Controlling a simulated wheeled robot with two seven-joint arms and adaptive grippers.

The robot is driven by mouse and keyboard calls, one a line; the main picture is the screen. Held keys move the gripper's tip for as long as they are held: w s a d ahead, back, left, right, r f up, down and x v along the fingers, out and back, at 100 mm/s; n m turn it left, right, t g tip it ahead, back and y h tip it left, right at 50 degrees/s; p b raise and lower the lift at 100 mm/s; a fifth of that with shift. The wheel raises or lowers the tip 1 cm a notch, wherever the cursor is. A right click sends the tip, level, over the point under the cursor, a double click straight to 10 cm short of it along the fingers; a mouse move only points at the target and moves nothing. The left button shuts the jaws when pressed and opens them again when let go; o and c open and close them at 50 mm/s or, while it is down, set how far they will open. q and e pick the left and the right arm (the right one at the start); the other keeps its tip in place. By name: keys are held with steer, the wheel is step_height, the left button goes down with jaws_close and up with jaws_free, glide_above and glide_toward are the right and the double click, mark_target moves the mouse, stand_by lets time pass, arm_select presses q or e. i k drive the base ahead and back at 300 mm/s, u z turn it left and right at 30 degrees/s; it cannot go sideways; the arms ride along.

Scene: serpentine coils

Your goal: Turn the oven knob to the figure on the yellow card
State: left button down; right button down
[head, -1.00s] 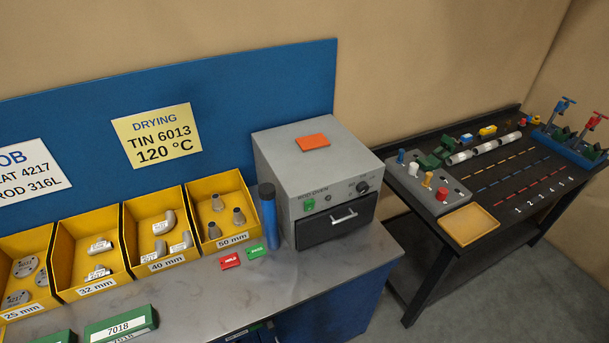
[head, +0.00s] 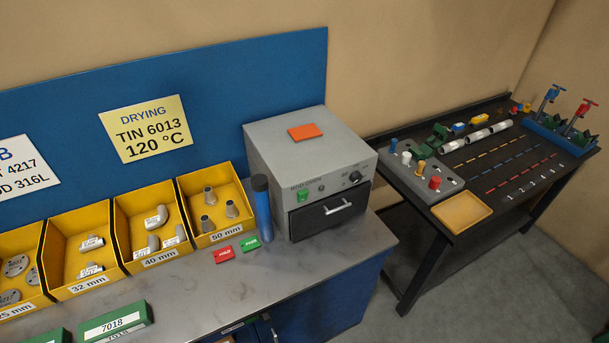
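The grey rod oven (head: 310,165) stands at the right end of the metal bench. Its black knob (head: 355,177) is on the upper right of the front panel; the figures around it are too small to read. A green switch (head: 303,196) is at the panel's left, and a dark drawer with a light handle (head: 338,207) is below. The yellow card (head: 146,129) on the blue back panel reads "DRYING TIN 6013 120 °C". Neither of my grippers is in the head view.
An orange piece (head: 304,131) lies on the oven. A blue cylinder (head: 262,207) stands close to its left side, near red (head: 223,254) and green (head: 250,244) tags. Yellow bins (head: 216,235) line the bench back. A dark table (head: 480,210) with parts stands right.

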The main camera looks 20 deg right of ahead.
mark_target(355, 176)
steer(key=k, duration=1.2)
steer(key=u, duration=0.65)
steer(key=i, duration=1.3)
steer(key=z, duration=1)
steer(key=i, duration=0.5)
steer(key=z, duration=0.55)
